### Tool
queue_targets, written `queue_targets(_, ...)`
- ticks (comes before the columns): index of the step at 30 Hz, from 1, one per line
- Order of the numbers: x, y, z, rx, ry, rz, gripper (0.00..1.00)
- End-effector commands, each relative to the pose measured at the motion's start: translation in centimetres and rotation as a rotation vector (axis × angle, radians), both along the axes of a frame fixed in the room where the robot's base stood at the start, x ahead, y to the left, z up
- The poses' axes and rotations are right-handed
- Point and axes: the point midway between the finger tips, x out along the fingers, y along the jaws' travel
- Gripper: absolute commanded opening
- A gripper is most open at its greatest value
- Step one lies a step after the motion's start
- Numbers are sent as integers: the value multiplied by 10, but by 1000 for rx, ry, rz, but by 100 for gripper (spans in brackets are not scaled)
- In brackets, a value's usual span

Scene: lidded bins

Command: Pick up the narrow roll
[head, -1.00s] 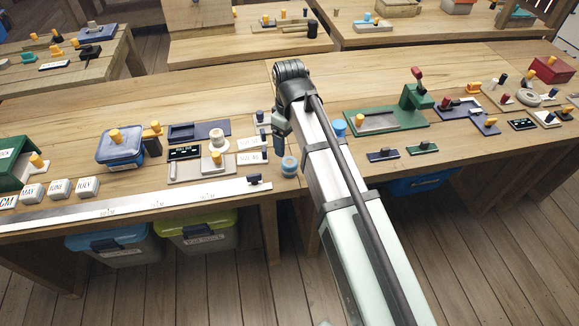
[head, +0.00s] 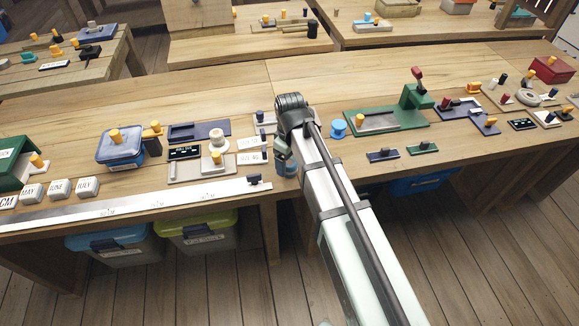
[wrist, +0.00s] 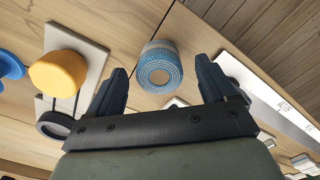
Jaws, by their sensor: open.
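A small blue roll with pale spiral rings on its end (wrist: 158,72) stands on the wooden bench in the wrist view. My gripper (wrist: 160,66) is open, with one dark finger on each side of the roll's near end and nothing held. I cannot tell how far above the roll the fingertips are. In the head view the roll (head: 287,169) is partly hidden below my gripper (head: 284,153).
A green-based tool (head: 385,121) stands to the right. The bench's front edge is close to the roll.

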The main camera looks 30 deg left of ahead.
Motion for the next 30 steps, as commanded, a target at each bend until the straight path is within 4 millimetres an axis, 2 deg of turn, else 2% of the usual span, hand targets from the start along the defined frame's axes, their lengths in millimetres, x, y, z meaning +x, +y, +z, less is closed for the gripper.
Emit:
queue_targets(6,0,0,-25,0,0,0,84)
queue_targets(15,1,0,-29,2,-1,-1,84)
queue_targets(30,0,0,-29,2,0,-1,36)
